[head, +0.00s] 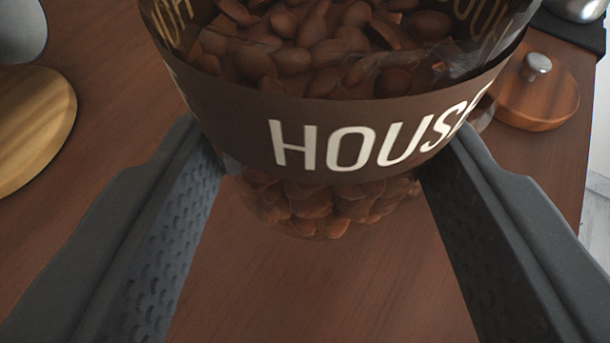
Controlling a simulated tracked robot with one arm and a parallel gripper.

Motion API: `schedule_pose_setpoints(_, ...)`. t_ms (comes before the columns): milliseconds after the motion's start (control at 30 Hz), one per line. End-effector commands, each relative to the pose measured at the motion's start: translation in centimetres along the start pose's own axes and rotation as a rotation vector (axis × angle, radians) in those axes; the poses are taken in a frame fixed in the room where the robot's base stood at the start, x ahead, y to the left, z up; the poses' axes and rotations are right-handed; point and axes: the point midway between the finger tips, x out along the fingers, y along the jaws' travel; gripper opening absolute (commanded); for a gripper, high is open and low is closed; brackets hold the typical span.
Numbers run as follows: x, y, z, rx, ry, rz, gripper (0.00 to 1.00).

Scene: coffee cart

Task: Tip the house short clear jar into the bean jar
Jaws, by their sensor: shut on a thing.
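The house short clear jar (345,135) is at the top middle of the head view. It is clear, with a brown band lettered "HOUSE", and holds many brown beans that show above and below the band. Its top is open and cut off by the picture's upper edge. My gripper (322,180) is shut on the jar, with one dark ridged finger on each side of it below the band. The jar looks about upright. I cannot tell whether its base touches the table. I see no other jar that is clearly the bean jar.
A round wooden lid with a metal knob (537,95) lies on the brown wooden table (310,290) at the right. A round light wooden board (35,125) is at the left, with a grey object (18,30) above it. The table's edge runs down the far right.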

Motion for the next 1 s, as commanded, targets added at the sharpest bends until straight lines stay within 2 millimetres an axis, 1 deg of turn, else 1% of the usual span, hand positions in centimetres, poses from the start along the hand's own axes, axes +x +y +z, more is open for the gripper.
schedule_pose_setpoints(1000,0.24,0.14,-0.11,0.015,-0.027,-0.005,0.24)
